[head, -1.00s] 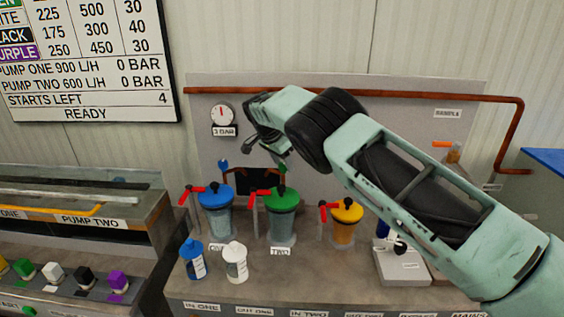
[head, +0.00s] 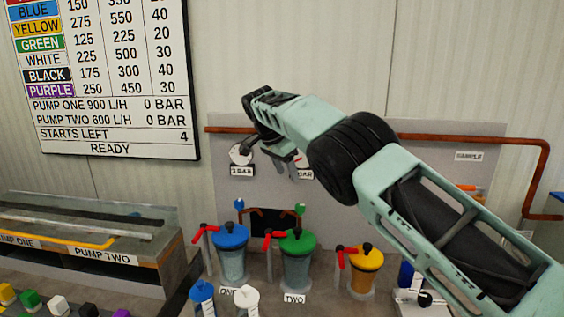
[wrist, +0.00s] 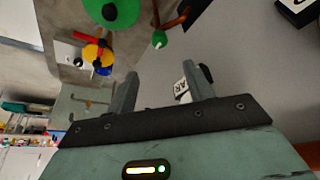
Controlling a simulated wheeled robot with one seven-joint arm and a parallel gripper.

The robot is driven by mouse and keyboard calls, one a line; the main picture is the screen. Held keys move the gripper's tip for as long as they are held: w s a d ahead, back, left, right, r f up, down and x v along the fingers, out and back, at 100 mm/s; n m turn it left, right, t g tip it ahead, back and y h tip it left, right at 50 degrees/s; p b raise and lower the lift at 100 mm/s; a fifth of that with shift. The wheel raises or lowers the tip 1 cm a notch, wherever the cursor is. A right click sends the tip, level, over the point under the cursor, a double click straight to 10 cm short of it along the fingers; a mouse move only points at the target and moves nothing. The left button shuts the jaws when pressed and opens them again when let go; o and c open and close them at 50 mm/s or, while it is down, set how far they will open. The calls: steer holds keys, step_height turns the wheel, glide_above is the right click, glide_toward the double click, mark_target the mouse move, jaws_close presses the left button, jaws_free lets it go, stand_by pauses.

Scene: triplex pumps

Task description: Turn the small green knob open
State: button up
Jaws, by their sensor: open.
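The small green knob (head: 300,209) sits on a brown pipe fitting low on the grey back panel, above the green-lidded vessel marked TWO (head: 297,262). My gripper (head: 286,170) hangs above the knob in the head view, apart from it, with its fingers partly hidden against the panel. In the wrist view, the small green knob (wrist: 159,39) lies just beyond the fingertips. There my gripper (wrist: 156,78) is open, with nothing between its fingers.
A matching small blue knob (head: 239,204) is to the left. Blue (head: 230,235) and yellow-lidded (head: 366,259) vessels with red handles flank the green one. Gauges (head: 241,154) are on the panel close to my gripper. A brown pipe (head: 450,139) runs along the panel top.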

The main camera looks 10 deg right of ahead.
steer(key=shift+p+v, duration=0.4)
steer(key=shift+v, duration=1.5)
steer(key=s+a+f+n+g+y, duration=0.1)
steer(key=s+a+n+y, duration=0.2)
steer(key=s+n, duration=0.85)
steer(key=s+a+f+n+g+y, duration=0.1)
steer(key=s+a+n+y, duration=0.15)
steer(key=s, duration=1.75)
steer(key=s+d+f+n, duration=0.2)
steer(key=s+n, duration=0.1)
steer(key=s, duration=0.6)
steer(key=s+d+f+n, duration=0.3)
steer(key=s, duration=0.7)
steer(key=shift+s+d+n+h, duration=0.2)
steer(key=shift+d+n+h, duration=0.1)
steer(key=shift+h, duration=0.05)
steer(key=shift+f, duration=0.15)
